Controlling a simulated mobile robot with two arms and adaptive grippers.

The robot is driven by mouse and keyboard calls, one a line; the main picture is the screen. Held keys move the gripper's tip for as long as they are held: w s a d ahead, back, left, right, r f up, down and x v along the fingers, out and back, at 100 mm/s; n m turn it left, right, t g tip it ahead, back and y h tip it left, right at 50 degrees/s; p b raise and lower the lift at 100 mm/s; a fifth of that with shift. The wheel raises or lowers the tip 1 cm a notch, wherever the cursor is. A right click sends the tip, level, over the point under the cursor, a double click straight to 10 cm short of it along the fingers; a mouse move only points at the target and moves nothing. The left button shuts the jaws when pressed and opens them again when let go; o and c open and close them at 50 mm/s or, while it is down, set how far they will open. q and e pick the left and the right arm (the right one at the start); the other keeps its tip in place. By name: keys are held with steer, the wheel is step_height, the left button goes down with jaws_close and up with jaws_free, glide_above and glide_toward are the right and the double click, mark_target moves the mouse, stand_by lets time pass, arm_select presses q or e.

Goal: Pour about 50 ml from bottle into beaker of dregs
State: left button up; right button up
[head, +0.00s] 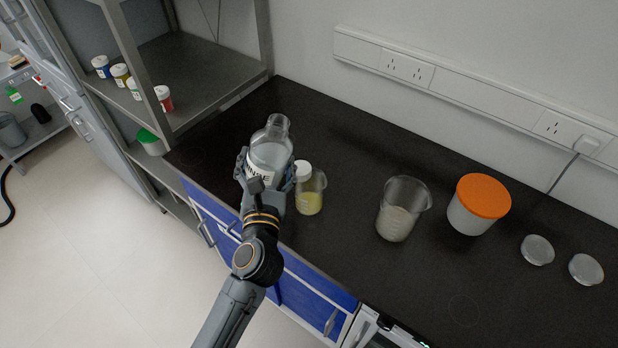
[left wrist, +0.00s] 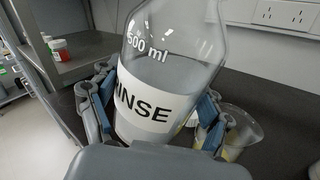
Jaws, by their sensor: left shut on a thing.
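My left gripper (head: 266,172) is shut around the body of a clear bottle (head: 270,150). In the left wrist view the bottle (left wrist: 172,60) shows "500 ml", part of a "RINSE" label and clear liquid; my gripper's fingers (left wrist: 157,108) are on both sides. It looks open-topped and roughly upright; I cannot tell whether its base touches the bench. Just right of it is a small beaker with yellow liquid (head: 311,200), partly seen in the left wrist view. A larger beaker with cloudy pale contents (head: 397,222) stands farther right. Neither beaker shows a readable name. My right gripper is out of view.
A white cap (head: 303,170) shows at the small beaker. Right of the larger beaker are an orange-lidded tub (head: 480,200) and two round clear lids (head: 537,250). A metal shelf (head: 185,65) with small jars stands left. The dark bench (head: 350,150) is clear behind the beakers.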

arm_select(q)
steer(key=shift+r+m, duration=0.15)
steer(key=shift+m, duration=0.35)
steer(key=shift+w+m, duration=0.15)
steer(key=shift+m, duration=0.55)
steer(key=shift+s+d+r+m+p, duration=0.1)
steer(key=shift+s+r+m+p, duration=0.1)
steer(key=shift+r+m+p, duration=0.6)
steer(key=shift+w+a+f+m+b, duration=0.1)
steer(key=shift+a+f+m+b, duration=0.05)
steer(key=shift+f+m+b, duration=0.25)
steer(key=shift+w+a+f+m+b, duration=0.1)
steer(key=shift+f+m+b, duration=0.2)
steer(key=shift+f, duration=0.15)
steer(key=shift+a+f+m, duration=0.1)
steer(key=shift+f+m, duration=0.05)
steer(key=shift+m, duration=0.15)
steer(key=shift+s, duration=0.15)
steer(key=shift+a+f, duration=0.1)
steer(key=shift+m+b, duration=0.3)
